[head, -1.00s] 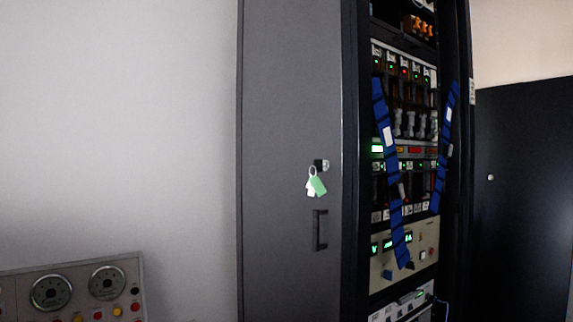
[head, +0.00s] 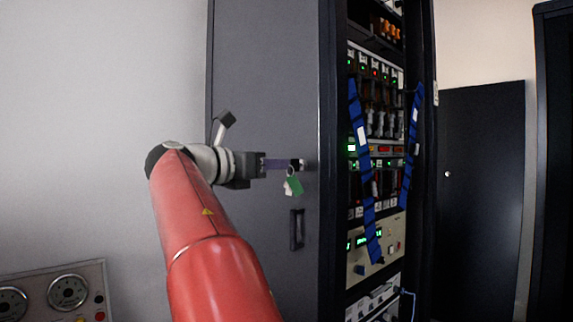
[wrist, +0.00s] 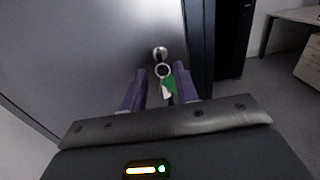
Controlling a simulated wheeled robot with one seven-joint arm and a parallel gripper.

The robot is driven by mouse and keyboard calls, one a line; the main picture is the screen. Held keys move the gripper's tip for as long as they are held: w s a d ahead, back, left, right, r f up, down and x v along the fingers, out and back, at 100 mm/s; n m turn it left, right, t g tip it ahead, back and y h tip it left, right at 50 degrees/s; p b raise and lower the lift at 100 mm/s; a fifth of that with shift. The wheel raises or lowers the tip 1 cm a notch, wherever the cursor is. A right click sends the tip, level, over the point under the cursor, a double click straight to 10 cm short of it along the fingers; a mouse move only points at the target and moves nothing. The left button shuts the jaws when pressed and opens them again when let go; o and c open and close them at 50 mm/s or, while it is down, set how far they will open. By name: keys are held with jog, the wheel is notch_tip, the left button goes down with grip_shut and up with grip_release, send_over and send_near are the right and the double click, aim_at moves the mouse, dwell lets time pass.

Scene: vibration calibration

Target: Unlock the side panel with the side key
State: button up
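The side panel (head: 262,70) is a tall grey door on the side of the rack, and it looks closed. The side key (wrist: 160,52) sits in the lock on this panel, above the recessed handle (head: 297,229). A ring with a green tag (head: 294,186) and a pale tag hangs from the key. My gripper (head: 284,165) is at the key from the left in the head view. In the wrist view, its two purple fingers (wrist: 160,84) are apart, with the ring and tags showing between and just beyond them. I cannot tell whether a finger touches them.
The rack's open front (head: 376,130) with lit modules and blue straps is right of the panel. A gauge console (head: 88,270) stands at lower left. A dark cabinet (head: 485,170) is at the right. A desk (wrist: 300,17) shows at the wrist view's upper right.

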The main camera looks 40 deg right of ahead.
aim_at(291, 164)
jog(key=d, duration=0.5)
jog(key=shift+w, duration=0.2)
grip_shut()
